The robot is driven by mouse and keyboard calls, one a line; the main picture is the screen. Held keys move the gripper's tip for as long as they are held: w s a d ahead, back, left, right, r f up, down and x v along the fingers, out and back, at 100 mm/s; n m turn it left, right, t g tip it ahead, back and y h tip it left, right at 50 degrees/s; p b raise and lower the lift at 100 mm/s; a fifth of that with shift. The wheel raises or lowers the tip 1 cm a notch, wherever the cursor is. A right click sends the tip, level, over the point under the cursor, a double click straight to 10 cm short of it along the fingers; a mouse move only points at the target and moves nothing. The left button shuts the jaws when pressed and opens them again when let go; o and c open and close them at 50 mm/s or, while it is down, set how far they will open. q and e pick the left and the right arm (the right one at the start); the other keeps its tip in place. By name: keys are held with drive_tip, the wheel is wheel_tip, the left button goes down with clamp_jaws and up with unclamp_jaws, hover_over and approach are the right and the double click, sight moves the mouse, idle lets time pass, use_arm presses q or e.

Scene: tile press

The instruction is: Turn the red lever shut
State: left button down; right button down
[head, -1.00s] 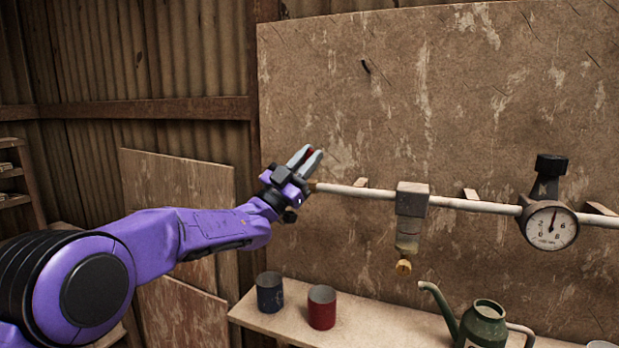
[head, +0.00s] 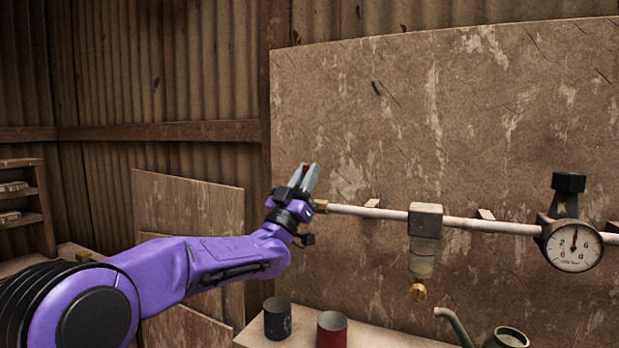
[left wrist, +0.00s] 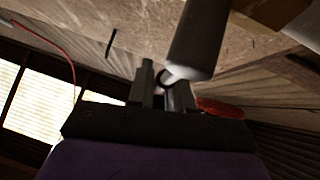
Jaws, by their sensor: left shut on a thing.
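The red lever is mostly hidden by my left gripper (head: 309,180); only a sliver of red (head: 303,176) shows between the fingers in the head view. The gripper is at the left end of the pale pipe (head: 380,212), beside its brass fitting (head: 321,206). It is shut on the lever, with its fingers pointing up and slightly right. In the left wrist view, a flat red piece (left wrist: 221,107) shows just right of the fingers, and a pale cylinder passes in front of them. My right gripper is not in view.
The pipe runs right along the board through a block with a small glass filter (head: 422,262) to a round gauge (head: 573,248). A blue cup (head: 277,322), a red cup (head: 331,330) and a green watering can (head: 507,338) stand on the shelf below.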

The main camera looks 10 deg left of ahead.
use_arm(q)
drive_tip(key=shift+f, duration=0.1)
drive_tip(key=c, duration=1.1)
unclamp_jaws()
drive_tip(key=shift+a, duration=0.1)
drive_tip(key=shift+s+f+b, duration=0.2)
drive_tip(key=shift+f+b, duration=0.1)
drive_tip(key=b+v, duration=0.4)
drive_tip(key=v, duration=0.5)
drive_tip(key=shift+s+a+f+b, duration=0.2)
drive_tip(key=shift+s+f+b, duration=0.05)
drive_tip(key=shift+s+b, duration=0.05)
